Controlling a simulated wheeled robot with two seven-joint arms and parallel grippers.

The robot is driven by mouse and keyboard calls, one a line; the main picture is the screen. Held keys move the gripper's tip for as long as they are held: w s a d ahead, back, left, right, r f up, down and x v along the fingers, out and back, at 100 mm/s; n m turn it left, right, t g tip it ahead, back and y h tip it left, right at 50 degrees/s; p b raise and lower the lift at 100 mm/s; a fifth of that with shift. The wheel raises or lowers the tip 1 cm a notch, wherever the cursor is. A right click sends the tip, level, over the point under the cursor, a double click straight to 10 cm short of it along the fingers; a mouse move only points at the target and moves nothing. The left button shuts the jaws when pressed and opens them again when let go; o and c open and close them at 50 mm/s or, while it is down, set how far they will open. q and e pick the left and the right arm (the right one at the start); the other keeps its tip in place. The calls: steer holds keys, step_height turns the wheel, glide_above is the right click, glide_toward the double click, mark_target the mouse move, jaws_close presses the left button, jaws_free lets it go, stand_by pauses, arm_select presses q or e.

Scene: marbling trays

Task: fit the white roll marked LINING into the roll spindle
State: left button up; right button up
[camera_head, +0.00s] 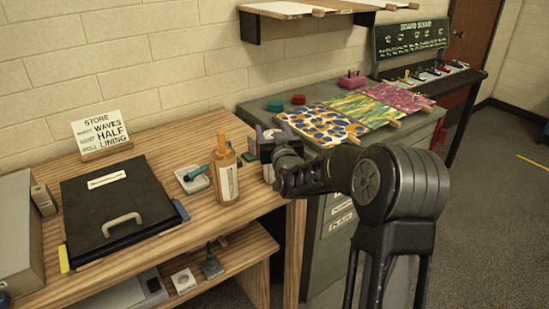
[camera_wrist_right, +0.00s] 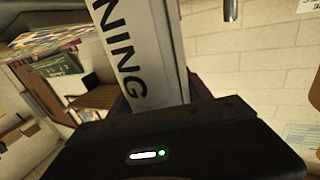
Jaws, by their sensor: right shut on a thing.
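My right gripper (camera_wrist_right: 150,105) is shut on the white roll marked LINING (camera_wrist_right: 152,45); the dark letters NING show in the right wrist view. In the head view my right gripper (camera_head: 270,148) is over the right end of the wooden table, just right of an orange-topped bottle. A small pale part beneath it there may be the roll; the rest is hidden by my gripper and arm. I cannot make out the roll spindle for certain. A grey metal rod (camera_wrist_right: 231,9) shows at the top of the right wrist view, apart from the roll. My left gripper is not in view.
The bottle (camera_head: 227,178) stands close beside my right gripper. A white dish with a teal-handled tool (camera_head: 196,172), a black case (camera_head: 120,200) and a sign (camera_head: 103,132) are further left. Patterned sheets (camera_head: 325,122) lie on the grey cabinet behind. A wall shelf (camera_head: 305,10) hangs above.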

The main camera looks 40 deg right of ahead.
jaws_close()
step_height(320, 180, up, 10)
steer(key=shift+r, duration=0.1)
stand_by(0.6)
stand_by(0.5)
